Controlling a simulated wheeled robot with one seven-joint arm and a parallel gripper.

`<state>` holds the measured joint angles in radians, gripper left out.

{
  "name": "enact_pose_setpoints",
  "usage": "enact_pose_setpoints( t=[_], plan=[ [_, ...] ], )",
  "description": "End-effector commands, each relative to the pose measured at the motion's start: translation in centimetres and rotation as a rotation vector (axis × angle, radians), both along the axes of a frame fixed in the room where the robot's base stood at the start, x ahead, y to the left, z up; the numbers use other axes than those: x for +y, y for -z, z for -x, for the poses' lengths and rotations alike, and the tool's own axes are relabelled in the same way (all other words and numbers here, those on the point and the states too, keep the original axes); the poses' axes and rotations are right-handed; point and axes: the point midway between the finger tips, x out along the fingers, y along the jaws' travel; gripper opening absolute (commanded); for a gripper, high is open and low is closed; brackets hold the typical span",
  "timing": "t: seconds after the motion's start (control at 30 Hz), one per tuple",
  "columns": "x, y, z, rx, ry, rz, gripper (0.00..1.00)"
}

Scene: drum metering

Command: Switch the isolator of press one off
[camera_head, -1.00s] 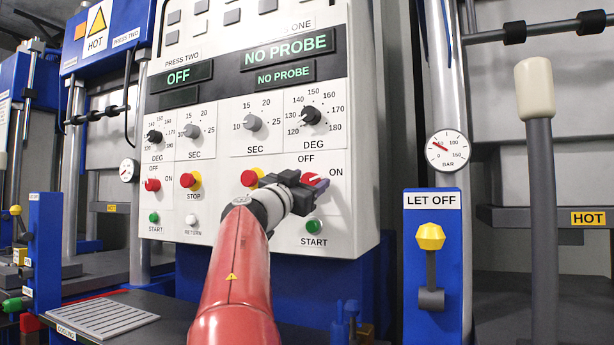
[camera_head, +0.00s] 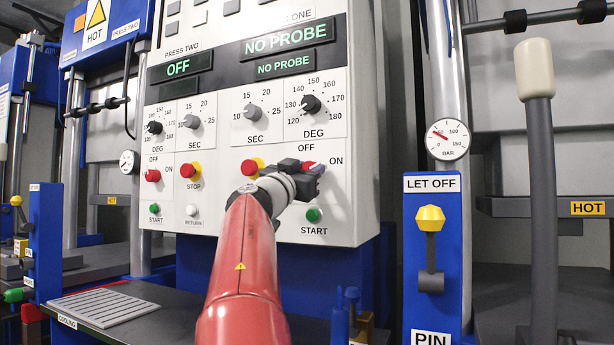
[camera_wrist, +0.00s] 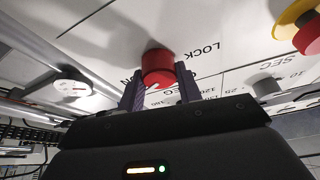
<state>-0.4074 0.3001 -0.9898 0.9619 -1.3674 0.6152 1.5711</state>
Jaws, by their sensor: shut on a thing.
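The isolator of press one is a red rotary knob (camera_head: 309,165) on the right of the white panel, with OFF printed above it and ON to its right. My gripper (camera_head: 314,170) reaches it from the front and covers much of it. In the wrist view the red knob (camera_wrist: 157,66) sits between the two purple fingers of my gripper (camera_wrist: 160,88), which is shut on it. The knob's pointer direction is hard to tell. The display of press one (camera_head: 288,39) reads NO PROBE.
A red stop button (camera_head: 250,167) lies just left of my gripper, and a green start button (camera_head: 314,214) just below. Press two's red isolator (camera_head: 153,175) is farther left. A yellow-knobbed lever (camera_head: 430,220) stands right of the panel.

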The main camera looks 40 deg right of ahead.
Motion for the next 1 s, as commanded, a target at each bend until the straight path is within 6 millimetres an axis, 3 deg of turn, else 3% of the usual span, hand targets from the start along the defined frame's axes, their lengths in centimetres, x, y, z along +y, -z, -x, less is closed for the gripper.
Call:
enact_pose_setpoints(
  t=[1.0],
  plan=[
    [-0.08,-0.72,0.22,0.806,-0.004,0.477,0.12]
  ],
)
